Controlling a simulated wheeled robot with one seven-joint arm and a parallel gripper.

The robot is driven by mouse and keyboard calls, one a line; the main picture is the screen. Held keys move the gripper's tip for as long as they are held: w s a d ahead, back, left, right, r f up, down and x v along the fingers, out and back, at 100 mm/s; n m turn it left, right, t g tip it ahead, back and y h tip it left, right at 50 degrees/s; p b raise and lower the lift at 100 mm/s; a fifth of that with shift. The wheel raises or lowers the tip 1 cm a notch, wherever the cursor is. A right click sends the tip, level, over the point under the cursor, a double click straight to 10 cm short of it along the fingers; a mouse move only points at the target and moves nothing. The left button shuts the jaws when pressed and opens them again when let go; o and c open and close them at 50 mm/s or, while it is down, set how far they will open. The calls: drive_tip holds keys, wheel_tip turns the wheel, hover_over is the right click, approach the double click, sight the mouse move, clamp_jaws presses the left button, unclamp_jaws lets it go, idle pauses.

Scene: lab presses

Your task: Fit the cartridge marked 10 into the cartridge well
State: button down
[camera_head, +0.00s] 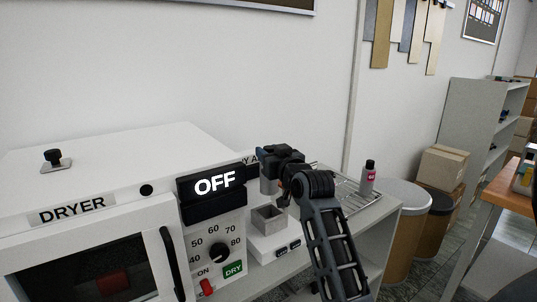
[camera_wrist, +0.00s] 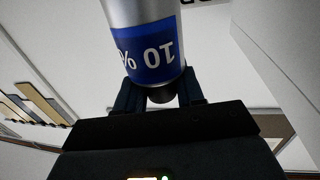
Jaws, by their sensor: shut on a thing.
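In the wrist view, a silver cartridge (camera_wrist: 152,73) with a blue band reading "10 %", upside down in the picture, is between the fingers of my gripper (camera_wrist: 163,90). My gripper is shut on its dark end. In the head view, my gripper (camera_head: 272,172) is above and beside a grey, square, open-topped well (camera_head: 268,218) on a small white unit (camera_head: 275,240). The cartridge is mostly hidden by my gripper there; a grey part of it shows just below the jaws, apart from the well.
A white dryer (camera_head: 110,210) with a display reading OFF (camera_head: 215,181) stands close on the left. Drums (camera_head: 400,215) stand on the floor to the right.

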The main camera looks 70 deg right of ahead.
drive_tip(key=shift+s+a+r, duration=0.1)
drive_tip(key=b, duration=0.4)
hover_over(270, 192)
drive_tip(key=w+d, duration=0.1)
drive_tip(key=d, duration=0.1)
drive_tip(key=shift+f, duration=2.95)
drive_tip(key=shift+f+b, duration=2.25)
drive_tip(key=shift+f, duration=0.75)
drive_tip(key=c, duration=0.6)
unclamp_jaws()
drive_tip(key=shift+s+a+f, duration=0.1)
drive_tip(key=shift+b+v, duration=0.5)
drive_tip(key=shift+v, duration=3.3)
